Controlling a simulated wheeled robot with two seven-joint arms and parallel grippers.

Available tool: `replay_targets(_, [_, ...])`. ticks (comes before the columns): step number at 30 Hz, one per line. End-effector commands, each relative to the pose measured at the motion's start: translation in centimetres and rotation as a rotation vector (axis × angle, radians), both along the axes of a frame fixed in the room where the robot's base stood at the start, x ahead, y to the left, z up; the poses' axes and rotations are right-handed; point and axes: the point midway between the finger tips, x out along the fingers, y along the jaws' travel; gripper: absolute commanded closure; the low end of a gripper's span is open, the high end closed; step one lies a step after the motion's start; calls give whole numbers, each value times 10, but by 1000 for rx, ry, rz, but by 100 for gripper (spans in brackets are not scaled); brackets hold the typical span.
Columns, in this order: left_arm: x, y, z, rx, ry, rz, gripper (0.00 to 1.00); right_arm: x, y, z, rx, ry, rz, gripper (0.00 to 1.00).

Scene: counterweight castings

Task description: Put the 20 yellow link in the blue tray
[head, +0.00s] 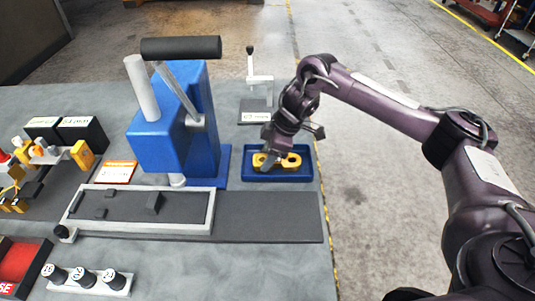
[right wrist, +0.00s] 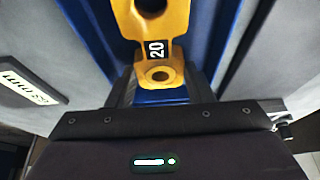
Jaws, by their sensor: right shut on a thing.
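The yellow link (head: 291,160), marked 20, is in the blue tray (head: 290,178) at the right of the bench in the head view. In the right wrist view the yellow link (right wrist: 166,28) shows its 20 label, with the blue tray (right wrist: 207,30) around and under it. My right gripper (head: 264,163) is shut on the near end of the link, low over the tray. Whether the link rests fully on the tray floor is hard to tell. My left gripper is not in view.
A blue press (head: 165,130) with a black-gripped lever stands left of the tray. A grey tray (head: 140,208) with dark blocks lies in front of it. Yellow parts (head: 83,154) and black boxes sit far left. A small grey clamp stand (head: 257,102) is behind the tray.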

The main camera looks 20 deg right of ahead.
Motion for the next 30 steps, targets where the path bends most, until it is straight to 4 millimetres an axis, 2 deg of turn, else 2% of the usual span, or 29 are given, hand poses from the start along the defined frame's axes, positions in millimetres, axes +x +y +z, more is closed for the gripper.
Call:
replay_targets(3, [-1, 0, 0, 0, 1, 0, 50, 1, 0, -1, 1, -2, 1, 94])
replay_targets(4, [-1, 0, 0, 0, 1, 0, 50, 0, 0, -2, 0, 0, 0, 52])
replay_targets(9, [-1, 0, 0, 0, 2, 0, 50, 0, 0, -2, 0, 0, 0, 31])
replay_targets(20, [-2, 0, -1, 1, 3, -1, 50, 0, -1, 4, 0, -1, 0, 31])
replay_targets(25, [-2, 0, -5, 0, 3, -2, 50, -4, -11, 29, 0, -5, -1, 31])
replay_targets(30, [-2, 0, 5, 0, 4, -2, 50, -10, -25, 70, -2, -5, -2, 31])
